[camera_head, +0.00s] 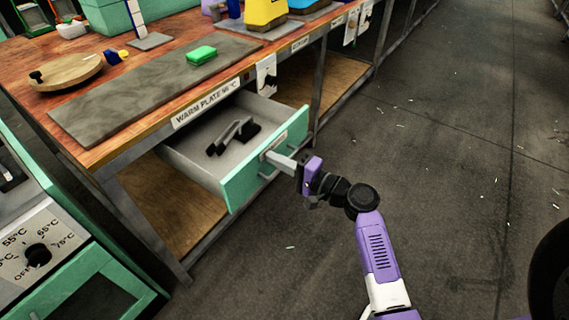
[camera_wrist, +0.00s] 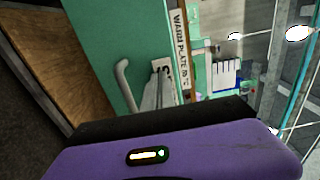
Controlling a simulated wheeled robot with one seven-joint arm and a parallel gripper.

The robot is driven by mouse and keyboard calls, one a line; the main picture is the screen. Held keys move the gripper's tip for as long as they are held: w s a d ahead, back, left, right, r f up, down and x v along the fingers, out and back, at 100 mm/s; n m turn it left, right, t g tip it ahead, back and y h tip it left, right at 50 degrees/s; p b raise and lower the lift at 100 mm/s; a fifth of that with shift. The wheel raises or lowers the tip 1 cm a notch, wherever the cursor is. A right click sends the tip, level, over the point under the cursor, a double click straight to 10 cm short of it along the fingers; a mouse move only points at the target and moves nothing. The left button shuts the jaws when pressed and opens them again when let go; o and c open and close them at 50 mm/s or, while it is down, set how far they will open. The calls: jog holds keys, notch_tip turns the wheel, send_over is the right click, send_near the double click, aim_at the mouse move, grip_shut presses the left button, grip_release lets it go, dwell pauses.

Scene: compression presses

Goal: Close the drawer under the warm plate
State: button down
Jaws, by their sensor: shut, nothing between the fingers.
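The drawer (camera_head: 236,172) under the bench edge labelled "WARM PLATE" stands open, pulled out toward me. It has a green front, pale inner walls and a grey bar handle. A dark object lies inside it. My gripper (camera_head: 272,157) is shut and empty, its fingertips at the green front near the handle; I cannot tell if they touch it. In the wrist view the green drawer front (camera_wrist: 118,50) fills the upper middle, with the handle (camera_wrist: 125,85) left of my fingers (camera_wrist: 160,92). The grey warm plate (camera_head: 130,100) lies on the bench above.
The wooden bench (camera_head: 100,153) carries a green block (camera_head: 201,55), a round wooden board (camera_head: 66,73) and yellow and blue items at the back. A green machine with a dial (camera_head: 37,254) stands at the lower left. The floor to the right is open.

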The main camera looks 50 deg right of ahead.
jog(key=shift+w, duration=0.15)
jog(key=w+b, duration=0.2)
jog(key=w, duration=0.5)
jog(key=w+b, duration=0.2)
jog(key=w, duration=0.5)
jog(key=w+b, duration=0.2)
jog(key=w, duration=0.5)
jog(key=shift+w+a+f, duration=0.1)
jog(key=shift+w+a, duration=0.05)
jog(key=shift+a, duration=0.25)
jog(key=shift+w+r, duration=0.3)
jog(key=shift+w, duration=0.1)
jog(key=shift+a, duration=0.15)
jog(key=shift+s+f, duration=0.1)
